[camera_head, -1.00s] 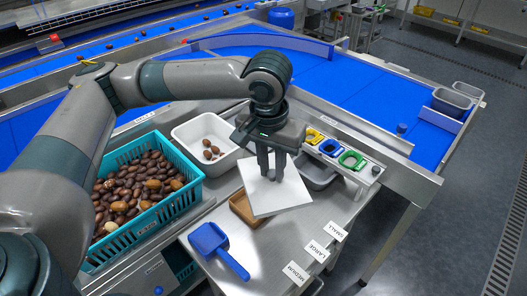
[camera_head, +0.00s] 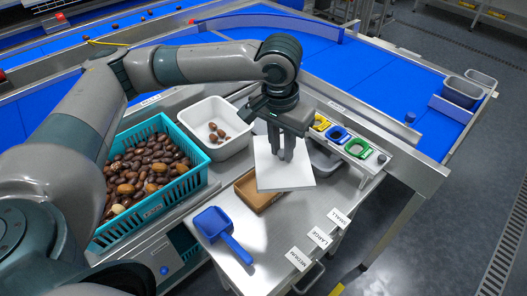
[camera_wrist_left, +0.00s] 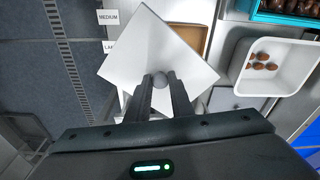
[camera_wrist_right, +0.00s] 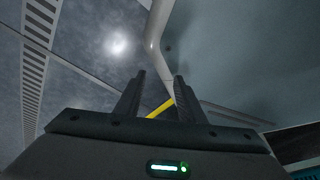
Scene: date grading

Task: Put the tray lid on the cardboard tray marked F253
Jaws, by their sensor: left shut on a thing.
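The white square tray lid (camera_head: 284,180) hangs from my left gripper (camera_head: 282,155), which is shut on its small round knob. The knob shows between the fingers in the left wrist view (camera_wrist_left: 160,80). The brown cardboard tray (camera_head: 247,188) is on the steel table, partly hidden beneath the lid, which overlaps its right side in the head view. In the left wrist view the tray (camera_wrist_left: 187,37) shows past the lid's upper right edge. I cannot read any mark on it. My right gripper (camera_wrist_right: 160,76) is open and empty in its wrist view, away from the table.
A white bin (camera_head: 232,146) with several dates and a teal crate (camera_head: 158,207) full of dates stand left. A blue scoop (camera_head: 222,232) lies in front. Colored rings (camera_head: 338,133) sit in a rack at right. Size labels (camera_head: 319,238) line the table's right edge.

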